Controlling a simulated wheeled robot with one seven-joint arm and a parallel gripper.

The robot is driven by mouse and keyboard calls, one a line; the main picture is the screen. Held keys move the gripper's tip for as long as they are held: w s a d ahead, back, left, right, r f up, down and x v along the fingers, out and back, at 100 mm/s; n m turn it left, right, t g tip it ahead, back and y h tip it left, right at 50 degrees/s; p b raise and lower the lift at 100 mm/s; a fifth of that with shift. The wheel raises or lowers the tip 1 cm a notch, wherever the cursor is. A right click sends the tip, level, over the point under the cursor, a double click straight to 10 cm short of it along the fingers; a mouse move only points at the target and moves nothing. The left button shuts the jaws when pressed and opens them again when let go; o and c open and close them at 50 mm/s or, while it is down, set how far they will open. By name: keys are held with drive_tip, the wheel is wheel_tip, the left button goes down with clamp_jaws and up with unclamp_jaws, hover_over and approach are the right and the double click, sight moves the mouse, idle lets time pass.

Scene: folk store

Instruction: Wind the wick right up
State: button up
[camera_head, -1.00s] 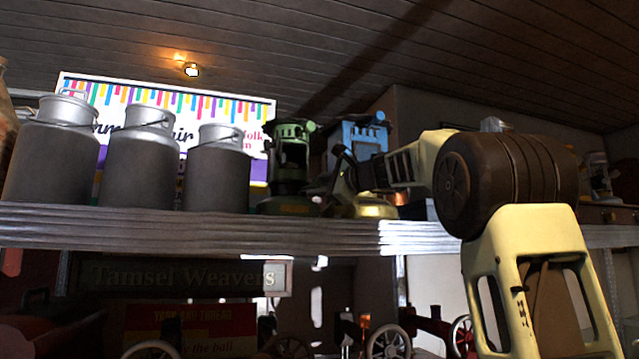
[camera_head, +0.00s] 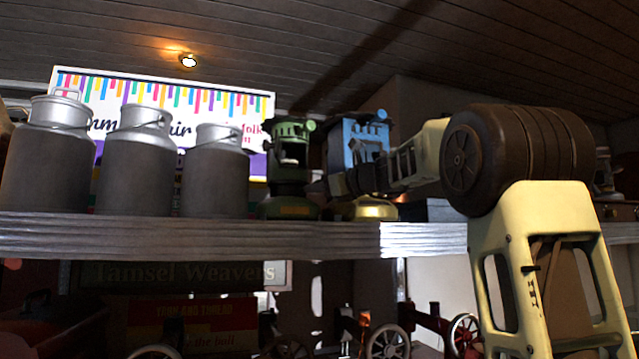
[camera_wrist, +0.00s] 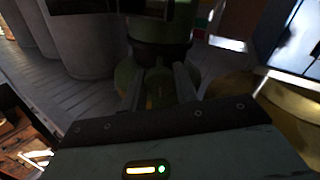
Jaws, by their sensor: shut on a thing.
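A green heater (camera_head: 289,165) with a window in its upper body stands on the shelf, right of the milk cans. My gripper (camera_head: 318,188) reaches in from the right to the lower part of the heater. In the wrist view, my gripper (camera_wrist: 160,88) has its two fingers on either side of a small green knob (camera_wrist: 158,86) on the front of the heater (camera_wrist: 160,50), shut on it. The wick cannot be made out in either view.
A blue heater (camera_head: 352,138) with a brass base (camera_head: 376,209) stands close on the right, beside my gripper and partly behind my arm. Grey milk cans (camera_head: 214,172) stand to the left on the shelf (camera_head: 180,232). Spoked wheels (camera_head: 388,342) show below.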

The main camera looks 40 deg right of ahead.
drive_tip(key=shift+f+m, duration=0.25)
drive_tip(key=shift+m, duration=0.45)
drive_tip(key=o, duration=1)
drive_tip(key=shift+c, duration=0.2)
drive_tip(key=shift+r, duration=0.15)
drive_tip(key=s+d+b, duration=0.1)
drive_tip(key=s+b, duration=0.4)
drive_tip(key=s, duration=1.2)
drive_tip(key=shift+s+d, duration=0.15)
drive_tip(key=shift+s, duration=0.05)
